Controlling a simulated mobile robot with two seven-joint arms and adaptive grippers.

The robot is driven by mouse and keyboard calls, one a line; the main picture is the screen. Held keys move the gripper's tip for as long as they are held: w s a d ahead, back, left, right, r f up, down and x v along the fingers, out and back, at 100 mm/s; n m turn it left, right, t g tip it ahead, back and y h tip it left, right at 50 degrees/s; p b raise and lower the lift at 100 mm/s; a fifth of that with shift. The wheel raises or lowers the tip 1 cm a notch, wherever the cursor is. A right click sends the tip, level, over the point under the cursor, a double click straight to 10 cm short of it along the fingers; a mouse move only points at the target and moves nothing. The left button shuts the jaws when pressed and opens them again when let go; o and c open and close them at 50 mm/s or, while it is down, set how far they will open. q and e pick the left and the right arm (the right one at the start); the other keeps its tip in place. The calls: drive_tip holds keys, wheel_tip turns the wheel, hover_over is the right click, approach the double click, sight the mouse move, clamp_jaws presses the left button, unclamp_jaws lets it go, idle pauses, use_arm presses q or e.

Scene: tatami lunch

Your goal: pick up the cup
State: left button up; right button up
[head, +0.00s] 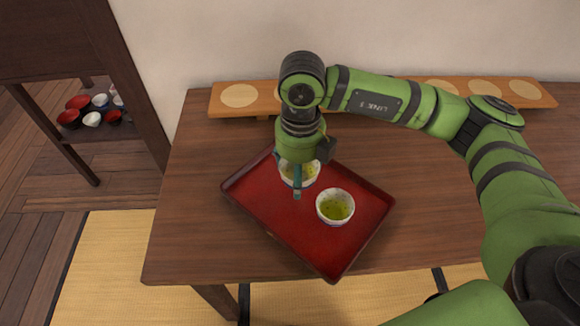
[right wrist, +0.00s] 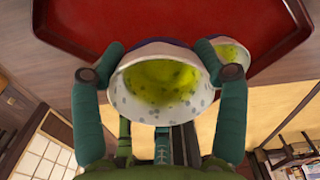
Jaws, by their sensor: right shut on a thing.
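Two white speckled cups of green tea are over the red tray. My right gripper (head: 298,180) comes down from above on the rear cup (head: 311,177). In the right wrist view, its two teal fingers (right wrist: 159,73) press on opposite sides of that cup (right wrist: 163,98), which is tilted in that picture. Whether its base touches the tray or hangs just above it, I cannot tell. The other cup (head: 335,207) stands upright on the tray, close in front and to the right; it also shows behind the right finger (right wrist: 238,62). My left gripper is not in view.
The red tray (head: 270,217) lies angled on the wooden table (head: 190,210). A long wooden board with round pale spots (head: 239,95) runs along the wall. A shelf at the left holds several bowls (head: 92,118). The table's left part is clear.

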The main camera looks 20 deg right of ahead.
drive_tip(key=s+d+r, duration=0.1)
drive_tip(key=s+r, duration=0.2)
drive_tip(key=s, duration=0.2)
drive_tip(key=shift+r+b, duration=0.15)
drive_tip(key=shift+b, duration=0.15)
drive_tip(key=shift+s+d, duration=0.1)
drive_tip(key=shift+s, duration=0.05)
idle(1.5)
